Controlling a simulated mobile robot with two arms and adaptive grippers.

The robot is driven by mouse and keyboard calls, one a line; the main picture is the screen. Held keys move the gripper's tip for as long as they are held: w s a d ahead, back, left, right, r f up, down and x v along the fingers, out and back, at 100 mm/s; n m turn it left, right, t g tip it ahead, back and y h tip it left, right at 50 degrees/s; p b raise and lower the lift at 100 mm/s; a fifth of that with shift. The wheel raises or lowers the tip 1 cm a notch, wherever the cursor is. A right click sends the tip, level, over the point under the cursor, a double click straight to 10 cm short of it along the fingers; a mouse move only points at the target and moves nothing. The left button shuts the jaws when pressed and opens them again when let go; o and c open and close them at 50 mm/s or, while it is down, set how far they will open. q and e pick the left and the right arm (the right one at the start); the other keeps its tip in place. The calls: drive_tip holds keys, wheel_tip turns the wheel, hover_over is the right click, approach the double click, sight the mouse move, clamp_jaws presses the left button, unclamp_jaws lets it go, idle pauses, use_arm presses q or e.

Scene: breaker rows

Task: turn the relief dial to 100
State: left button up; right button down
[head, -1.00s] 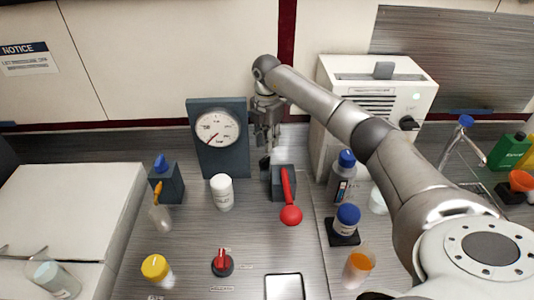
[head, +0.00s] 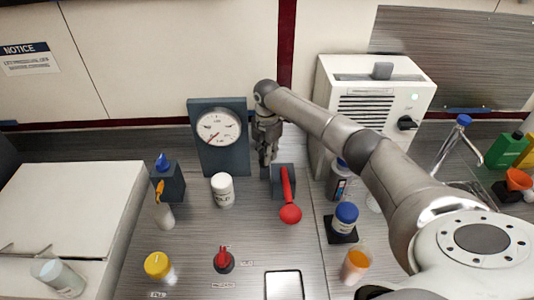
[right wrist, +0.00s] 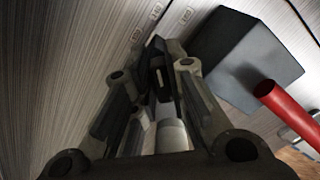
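A red dial knob (head: 223,260) on a dark round base is set in the bench at the front middle of the head view. Small labels surround it, too blurred to read, and its ridge points roughly away from me. The round gauge (head: 218,127) on a dark upright panel has its needle toward the lower left. My right gripper (head: 265,168) points down just left of the dark block with the red lever, well behind the dial. Its fingers look close together in the right wrist view (right wrist: 158,70), with nothing clearly held. My left gripper is out of view.
The red lever (head: 287,195) leans forward from its dark block (right wrist: 245,58). A white bottle (head: 222,190) stands left of the gripper. A yellow-capped bottle (head: 158,265) is left of the dial, a flat pale plate (head: 284,286) right of it.

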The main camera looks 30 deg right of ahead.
drive_tip(key=shift+w+n, duration=0.1)
drive_tip(key=shift+n, duration=0.2)
drive_tip(key=n+b, duration=0.2)
drive_tip(key=n, duration=0.1)
drive_tip(key=shift+w+n+b, duration=0.15)
drive_tip(key=shift+n+b, duration=0.15)
drive_tip(key=shift+w+a+n+b, duration=0.1)
drive_tip(key=shift+n+b, duration=0.4)
drive_tip(key=shift+n, duration=0.6)
drive_tip(key=shift+w+a+n+b, duration=0.1)
drive_tip(key=shift+n+b, duration=0.35)
drive_tip(key=shift+n, duration=0.65)
drive_tip(key=shift+r, duration=0.1)
drive_tip(key=c, duration=1.7)
unclamp_jaws()
wheel_tip(320, 180, up, 12)
